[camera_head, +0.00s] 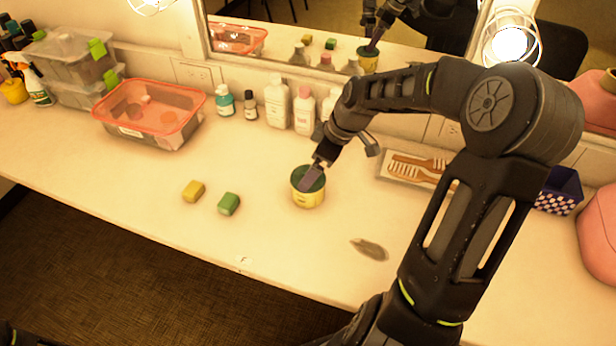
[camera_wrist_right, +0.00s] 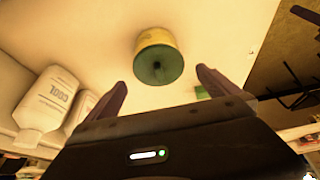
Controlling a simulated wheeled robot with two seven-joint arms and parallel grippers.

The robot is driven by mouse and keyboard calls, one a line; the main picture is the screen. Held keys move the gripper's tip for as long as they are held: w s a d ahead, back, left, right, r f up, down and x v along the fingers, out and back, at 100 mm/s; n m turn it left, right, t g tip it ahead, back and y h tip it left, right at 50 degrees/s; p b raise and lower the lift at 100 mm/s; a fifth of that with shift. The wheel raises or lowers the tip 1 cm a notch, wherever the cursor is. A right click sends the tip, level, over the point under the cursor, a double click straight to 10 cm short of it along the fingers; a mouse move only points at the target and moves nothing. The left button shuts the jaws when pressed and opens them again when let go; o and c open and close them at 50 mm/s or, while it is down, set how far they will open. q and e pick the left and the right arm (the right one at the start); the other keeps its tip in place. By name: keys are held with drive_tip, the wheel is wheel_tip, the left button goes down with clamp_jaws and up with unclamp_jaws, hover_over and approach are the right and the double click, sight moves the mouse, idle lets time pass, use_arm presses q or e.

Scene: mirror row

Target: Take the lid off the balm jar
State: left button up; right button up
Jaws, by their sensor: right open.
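The balm jar (camera_head: 308,199) is a short yellow tub standing upright on the counter, with a dark green lid (camera_head: 299,174) on top. In the right wrist view the yellow jar (camera_wrist_right: 154,38) and its green lid (camera_wrist_right: 158,66) with a dark spot at the centre lie just beyond the fingertips. My right gripper (camera_head: 314,177) is right over the lid, its fingers spread apart. In the wrist view the right gripper (camera_wrist_right: 160,80) is open and empty, one finger to each side of the jar. The fingers partly hide the lid in the head view. My left gripper is not seen.
A yellow block (camera_head: 193,191) and a green block (camera_head: 229,204) lie left of the jar. White bottles (camera_head: 277,103) stand behind it by the mirror. A red-rimmed bin (camera_head: 150,115) is at left, a comb tray (camera_head: 415,168) at right. A grey smear-like item (camera_head: 370,249) lies in front.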

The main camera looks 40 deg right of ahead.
drive_tip(key=x, duration=0.3)
drive_tip(key=shift+w+f, duration=0.1)
drive_tip(key=shift+w, duration=0.05)
drive_tip(key=shift+c, duration=0.6)
drive_tip(key=c, duration=1.1)
drive_tip(key=shift+c, duration=0.2)
wheel_tip(320, 180, up, 10)
drive_tip(key=shift+b, duration=0.3)
